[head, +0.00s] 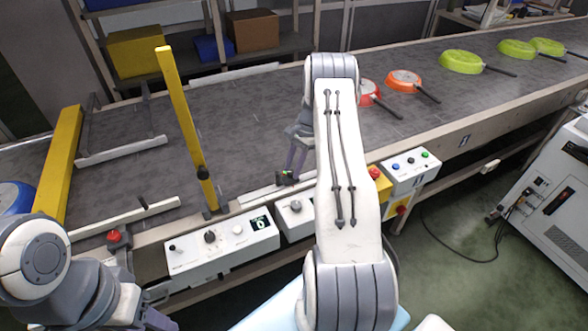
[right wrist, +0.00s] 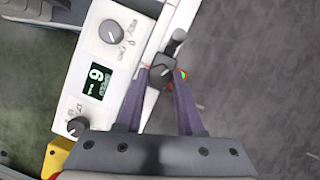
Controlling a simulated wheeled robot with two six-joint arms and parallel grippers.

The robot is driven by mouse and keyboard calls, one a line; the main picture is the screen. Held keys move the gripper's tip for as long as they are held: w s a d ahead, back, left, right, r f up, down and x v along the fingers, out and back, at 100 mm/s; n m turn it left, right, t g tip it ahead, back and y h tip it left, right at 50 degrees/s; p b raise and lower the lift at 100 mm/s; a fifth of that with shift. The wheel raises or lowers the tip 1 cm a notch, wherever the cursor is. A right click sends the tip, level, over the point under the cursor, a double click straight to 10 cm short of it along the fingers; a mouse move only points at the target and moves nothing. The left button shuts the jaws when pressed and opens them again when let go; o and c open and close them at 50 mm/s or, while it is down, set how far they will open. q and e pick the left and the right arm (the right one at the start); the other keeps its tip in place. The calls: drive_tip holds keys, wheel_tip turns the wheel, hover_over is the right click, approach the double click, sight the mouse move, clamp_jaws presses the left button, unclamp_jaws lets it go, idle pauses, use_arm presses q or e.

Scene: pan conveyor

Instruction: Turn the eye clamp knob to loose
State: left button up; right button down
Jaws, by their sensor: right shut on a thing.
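In the right wrist view a dark knob with a light pointer mark (right wrist: 162,73), which looks like the eye clamp knob, sits between the purple fingertips of my right gripper (right wrist: 164,76). The fingers are shut on its sides. A dark cylindrical part (right wrist: 176,40) sticks out beside it. In the head view my right gripper (head: 294,164) reaches down to the small dark eye unit (head: 284,178) at the conveyor's near edge; my arm hides part of this area. My left gripper (head: 160,312) is at the bottom left, cut by the frame, with its jaw opening unclear.
A white control box (head: 222,245) with knobs and a display stands along the near rail; another (head: 294,218) is partly behind my right arm. A yellow post (head: 185,125) rises at the belt edge. Red-orange and green pans (head: 460,62) lie on the conveyor (head: 240,110).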

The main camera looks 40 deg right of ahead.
drive_tip(key=n+g, duration=0.1)
drive_tip(key=n, duration=0.2)
drive_tip(key=n+g+b, duration=0.1)
drive_tip(key=n, duration=0.1)
drive_tip(key=shift+w+a+n+h, duration=0.2)
drive_tip(key=shift+n+h, duration=0.1)
drive_tip(key=shift+n, duration=0.1)
idle(0.4)
drive_tip(key=c, duration=0.5)
unclamp_jaws()
drive_tip(key=shift+d, duration=0.1)
drive_tip(key=shift+b+v, duration=0.85)
drive_tip(key=shift+v, duration=4.4)
drive_tip(key=shift+w, duration=0.15)
